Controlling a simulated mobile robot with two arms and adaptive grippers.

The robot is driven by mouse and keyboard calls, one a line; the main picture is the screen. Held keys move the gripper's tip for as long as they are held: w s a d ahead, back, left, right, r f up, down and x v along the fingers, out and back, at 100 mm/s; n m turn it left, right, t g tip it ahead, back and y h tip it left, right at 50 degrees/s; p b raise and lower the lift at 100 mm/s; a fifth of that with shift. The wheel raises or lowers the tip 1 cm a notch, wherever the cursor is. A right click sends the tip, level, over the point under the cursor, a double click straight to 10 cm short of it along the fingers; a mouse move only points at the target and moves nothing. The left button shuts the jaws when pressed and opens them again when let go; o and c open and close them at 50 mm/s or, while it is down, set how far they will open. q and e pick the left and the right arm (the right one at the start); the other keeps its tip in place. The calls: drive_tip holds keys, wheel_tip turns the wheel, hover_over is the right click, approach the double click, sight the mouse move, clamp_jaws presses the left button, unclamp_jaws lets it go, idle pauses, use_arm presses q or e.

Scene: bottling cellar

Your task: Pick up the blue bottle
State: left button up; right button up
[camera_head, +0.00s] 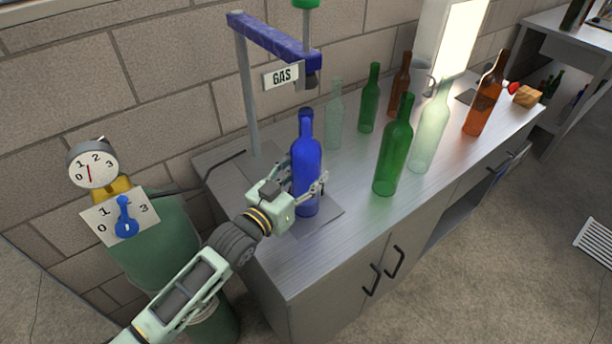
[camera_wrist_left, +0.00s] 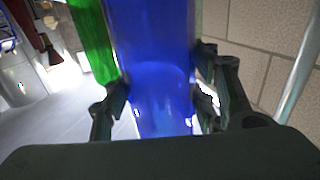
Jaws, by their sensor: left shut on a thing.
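The blue bottle (camera_head: 306,160) stands upright at the left end of the metal counter, on a dark grey square plate (camera_head: 325,219). My left gripper (camera_head: 308,187) reaches in from the left and is shut on the lower body of the bottle. In the left wrist view the blue bottle (camera_wrist_left: 152,65) fills the middle, with the gripper fingers (camera_wrist_left: 158,98) against it on both sides. I cannot tell whether the bottle's base touches the plate. My right gripper is not in view.
Green bottles (camera_head: 394,150), clear bottles (camera_head: 430,130) and brown bottles (camera_head: 486,97) stand to the right on the counter. A green tank with gauges (camera_head: 160,235) stands left.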

use_arm(q)
drive_tip(key=c, duration=0.6)
drive_tip(key=shift+r, duration=0.1)
drive_tip(key=shift+c, duration=0.4)
drive_tip(key=shift+r, duration=0.1)
drive_tip(key=shift+r, duration=0.5)
wheel_tip(320, 180, up, 2)
drive_tip(key=shift+r, duration=0.15)
drive_tip(key=b, duration=0.2)
approach(306, 161)
drive_tip(key=s+f, duration=0.3)
drive_tip(key=s, duration=0.3)
drive_tip(key=shift+w+d+f, duration=0.1)
drive_tip(key=shift+d, duration=0.2)
